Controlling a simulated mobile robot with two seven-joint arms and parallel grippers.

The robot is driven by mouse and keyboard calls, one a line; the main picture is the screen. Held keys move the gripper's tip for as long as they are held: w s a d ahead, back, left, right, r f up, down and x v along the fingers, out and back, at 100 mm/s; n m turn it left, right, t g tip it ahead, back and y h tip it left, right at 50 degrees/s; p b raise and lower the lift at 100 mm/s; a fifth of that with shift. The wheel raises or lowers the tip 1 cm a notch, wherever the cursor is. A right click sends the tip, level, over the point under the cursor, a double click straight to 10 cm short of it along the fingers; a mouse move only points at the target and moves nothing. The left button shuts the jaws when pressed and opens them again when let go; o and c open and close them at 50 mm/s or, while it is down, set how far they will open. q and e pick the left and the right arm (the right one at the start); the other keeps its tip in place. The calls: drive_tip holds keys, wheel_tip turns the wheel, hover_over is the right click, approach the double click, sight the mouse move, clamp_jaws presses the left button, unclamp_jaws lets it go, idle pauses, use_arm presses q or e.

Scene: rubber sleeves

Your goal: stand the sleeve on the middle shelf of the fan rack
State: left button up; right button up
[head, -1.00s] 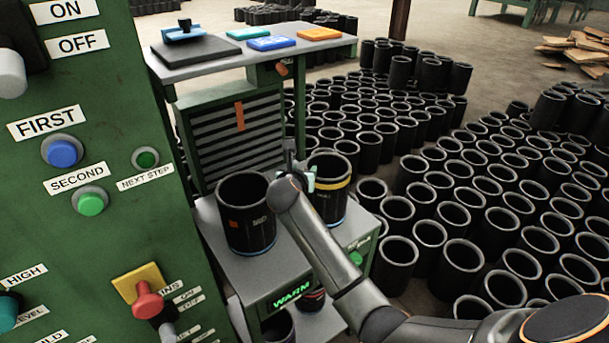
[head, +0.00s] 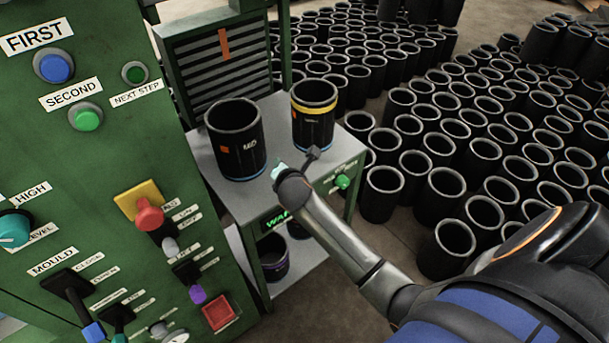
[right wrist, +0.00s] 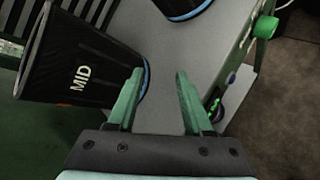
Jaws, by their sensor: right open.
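A black sleeve marked MID (head: 236,140), with an orange patch, stands upright on the grey top (head: 262,198) of the green rack with the lit WARM sign. It also shows at the left of the right wrist view (right wrist: 72,65). A second black sleeve with a yellow band (head: 314,115) stands upright to its right. My right gripper (head: 280,170) is above the front of the grey top, empty and apart from both sleeves. Its green fingers are spread in the right wrist view (right wrist: 157,88). My left gripper is out of view.
Below the top, a lower shelf (head: 300,272) holds dark sleeves (head: 275,260), partly hidden. A green control panel (head: 120,160) with buttons and levers stands close on the left. Many black sleeves (head: 430,150) stand on the floor to the right. A louvred unit (head: 215,60) is behind.

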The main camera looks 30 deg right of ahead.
drive_tip(key=s+a+f+m+y, duration=0.2)
drive_tip(key=s+m, duration=0.4)
drive_tip(key=s, duration=0.3)
drive_tip(key=s+a+f+m+y, duration=0.2)
drive_tip(key=s+a+f+m, duration=0.3)
drive_tip(key=s, duration=0.4)
drive_tip(key=s+a+f+m+g+y, duration=0.1)
drive_tip(key=s+a+f+m, duration=0.3)
drive_tip(key=s+m, duration=0.4)
drive_tip(key=shift+s+a+f+m+y, duration=0.15)
drive_tip(key=shift+s+a+m+y, duration=0.3)
drive_tip(key=shift+y, duration=0.45)
